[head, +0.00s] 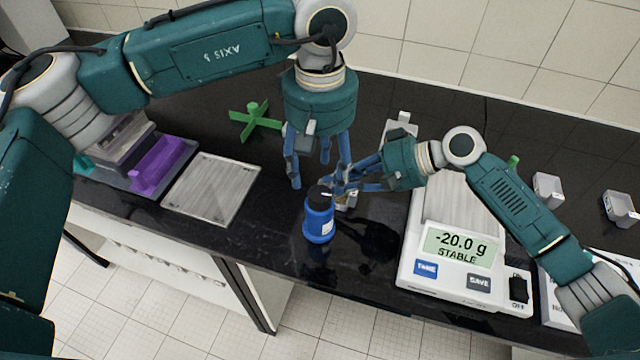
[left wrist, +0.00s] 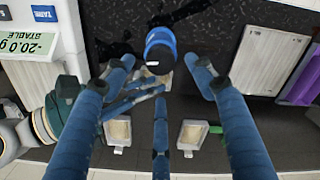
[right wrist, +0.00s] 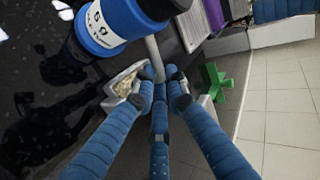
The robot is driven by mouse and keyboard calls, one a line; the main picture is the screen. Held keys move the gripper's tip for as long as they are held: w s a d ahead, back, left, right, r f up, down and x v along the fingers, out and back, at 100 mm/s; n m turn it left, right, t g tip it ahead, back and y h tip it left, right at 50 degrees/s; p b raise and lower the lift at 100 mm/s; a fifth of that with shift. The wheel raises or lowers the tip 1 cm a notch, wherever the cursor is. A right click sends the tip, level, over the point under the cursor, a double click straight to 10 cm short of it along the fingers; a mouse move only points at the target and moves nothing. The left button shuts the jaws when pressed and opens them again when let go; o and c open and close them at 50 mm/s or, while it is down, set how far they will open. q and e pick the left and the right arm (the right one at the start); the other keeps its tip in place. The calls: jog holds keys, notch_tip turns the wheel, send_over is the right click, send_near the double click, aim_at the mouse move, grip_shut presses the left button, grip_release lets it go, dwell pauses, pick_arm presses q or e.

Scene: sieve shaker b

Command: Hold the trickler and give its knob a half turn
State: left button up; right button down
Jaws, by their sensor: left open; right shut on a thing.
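The trickler (head: 319,222) is a blue bottle with a black knob (head: 319,194) that has a white mark, and a grey tube (right wrist: 153,55) out of its side. It looks upright near the bench's front edge; I cannot tell whether its base touches the bench. My right gripper (head: 343,184) is shut on the tube, seen closely in the right wrist view (right wrist: 158,82). My left gripper (head: 320,176) points down with its fingers spread, above and behind the knob. In the left wrist view the trickler (left wrist: 160,48) appears beyond the open fingers, with the knob partly between them.
A scale (head: 455,280) reading -20.0 g stands at right. A small dish of pale grains (right wrist: 122,84) sits below the tube. Other small dishes (head: 548,190) stand on the bench. A metal plate (head: 211,188), purple block (head: 158,164) and green cross (head: 255,120) lie left.

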aim_at(320, 193)
jog(key=shift+r, duration=0.1)
pick_arm(q)
notch_tip(320, 193, up, 6)
jog(key=shift+f, duration=0.25)
pick_arm(e)
jog(key=c, duration=1.7)
grip_release()
